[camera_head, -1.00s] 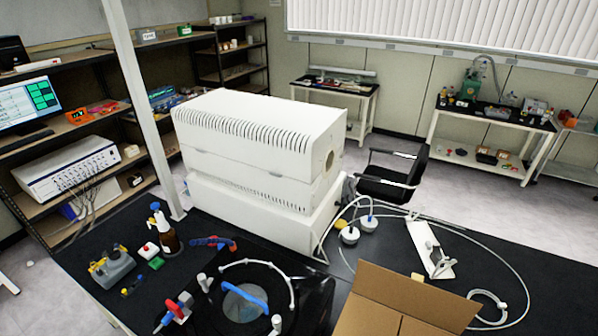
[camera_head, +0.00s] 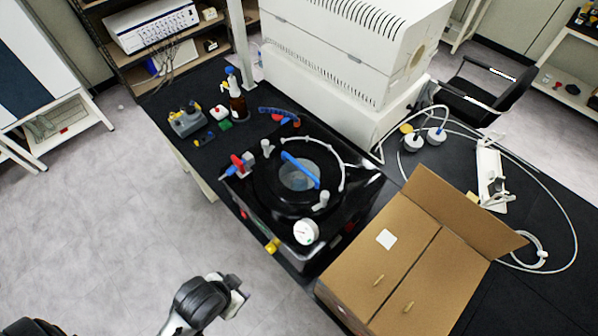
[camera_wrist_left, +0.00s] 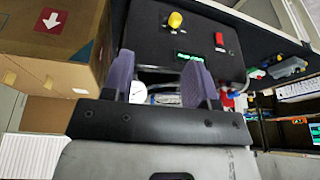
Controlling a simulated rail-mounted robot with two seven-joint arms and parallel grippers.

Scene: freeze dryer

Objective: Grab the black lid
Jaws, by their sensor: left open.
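The black lid (camera_head: 268,188) is a round black disc with a clear centre and a blue bar (camera_head: 300,169) across it. It lies on top of the black freeze dryer (camera_head: 352,212) in the head view. My left gripper (camera_head: 236,296) is low in the head view, in front of and apart from the dryer. In the left wrist view my left gripper (camera_wrist_left: 162,78) has its purple fingers apart with nothing held between them, facing the dryer's front panel (camera_wrist_left: 150,48). The lid cannot be made out there. My right gripper is out of view.
A white gauge (camera_head: 306,231) and yellow knob (camera_head: 272,245) are at the dryer's front. A large white machine (camera_head: 350,60) is behind. Open floor lies front left.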

